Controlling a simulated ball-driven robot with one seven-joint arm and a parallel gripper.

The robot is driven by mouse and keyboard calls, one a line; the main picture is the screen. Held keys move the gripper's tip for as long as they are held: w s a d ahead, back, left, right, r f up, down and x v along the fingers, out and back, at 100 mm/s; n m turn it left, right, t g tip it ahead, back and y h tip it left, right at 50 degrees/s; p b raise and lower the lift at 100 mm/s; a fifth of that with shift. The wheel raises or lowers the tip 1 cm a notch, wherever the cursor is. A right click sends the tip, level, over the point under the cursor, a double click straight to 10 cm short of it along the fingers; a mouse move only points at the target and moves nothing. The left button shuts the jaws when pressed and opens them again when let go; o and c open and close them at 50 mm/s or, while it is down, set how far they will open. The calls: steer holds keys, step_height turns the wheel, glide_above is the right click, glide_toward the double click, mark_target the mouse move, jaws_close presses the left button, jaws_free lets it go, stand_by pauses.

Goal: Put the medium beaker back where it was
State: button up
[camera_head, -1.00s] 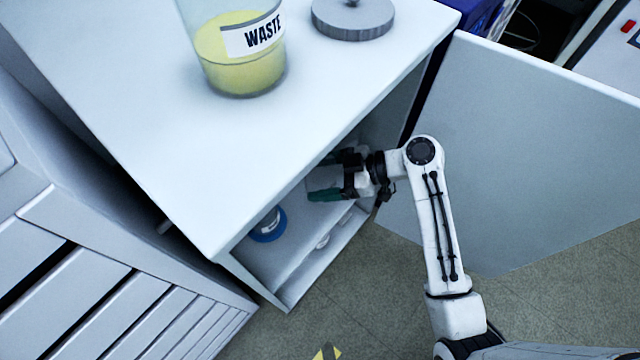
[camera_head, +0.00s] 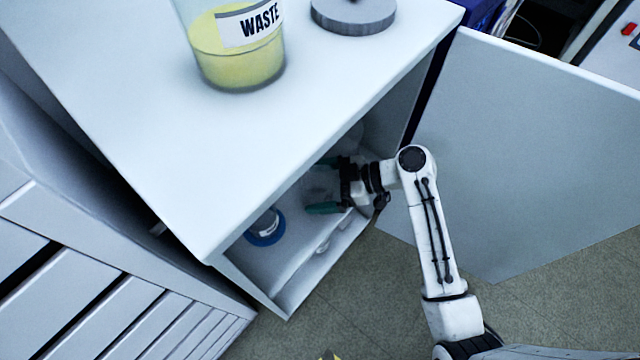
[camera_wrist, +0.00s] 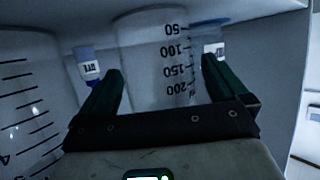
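The cabinet (camera_head: 243,262) stands with its front open. My gripper (camera_head: 322,185) reaches into the opening, dark green fingers spread apart. A clear beaker (camera_head: 318,187) shows faintly between them. In the wrist view this beaker (camera_wrist: 150,60), marked 50 to 200, stands between and beyond the fingertips of my gripper (camera_wrist: 160,65). A narrow gap shows beside the right finger, so the fingers look open around it. Its lower end is partly hidden by the gripper. A larger clear graduated vessel (camera_wrist: 28,105) stands at the left of the wrist view.
Small labelled bottles, one with a blue cap (camera_wrist: 85,55), stand behind the beaker. A blue-ringed item (camera_head: 265,228) sits near the shelf's left. The open door (camera_head: 520,150) is right of my arm. On top are a waste beaker (camera_head: 235,60) and a grey disc (camera_head: 352,15).

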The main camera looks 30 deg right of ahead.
steer(key=shift+r, duration=0.1)
steer(key=shift+s+d+r, duration=0.1)
steer(key=shift+d+r, duration=0.05)
steer(key=shift+d, duration=0.05)
steer(key=p+v, duration=0.2)
steer(key=v, duration=0.4)
steer(key=shift+s, duration=0.1)
steer(key=shift+s+d+r, duration=0.15)
steer(key=shift+s+d, duration=0.1)
steer(key=shift+d, duration=0.1)
